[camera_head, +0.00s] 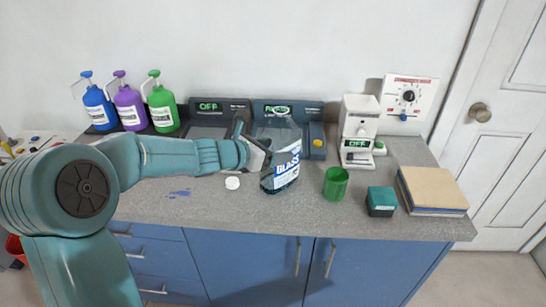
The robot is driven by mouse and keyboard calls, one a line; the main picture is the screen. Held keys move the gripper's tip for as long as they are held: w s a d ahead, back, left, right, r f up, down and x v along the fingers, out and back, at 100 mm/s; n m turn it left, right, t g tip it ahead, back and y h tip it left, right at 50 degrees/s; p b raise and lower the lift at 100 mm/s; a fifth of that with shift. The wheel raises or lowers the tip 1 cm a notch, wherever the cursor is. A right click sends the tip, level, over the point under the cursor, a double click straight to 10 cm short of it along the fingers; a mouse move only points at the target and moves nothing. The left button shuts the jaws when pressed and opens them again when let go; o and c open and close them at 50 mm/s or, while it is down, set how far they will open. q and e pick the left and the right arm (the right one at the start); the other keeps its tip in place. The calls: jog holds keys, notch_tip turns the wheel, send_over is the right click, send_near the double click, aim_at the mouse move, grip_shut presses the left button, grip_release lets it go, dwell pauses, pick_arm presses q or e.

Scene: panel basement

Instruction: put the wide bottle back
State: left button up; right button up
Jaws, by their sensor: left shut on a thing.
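The wide bottle (281,172) is clear with dark blue liquid low in it and a label reading GLASS. It is at the middle of the grey counter, in front of a dark device with a green display. My left gripper (262,155) reaches in from the left and is shut on the bottle's left side. My right gripper is not in view.
A green cup (336,184), a dark teal box (381,201) and a stacked board (433,191) are to the right. A white machine (358,131) stands behind the cup. Blue, purple and green jugs (130,107) stand at the back left. A white cap (232,183) lies left of the bottle.

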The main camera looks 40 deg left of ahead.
pick_arm(q)
jog(key=shift+f, duration=0.3)
jog(key=o, duration=1.2)
jog(key=shift+r, duration=0.1)
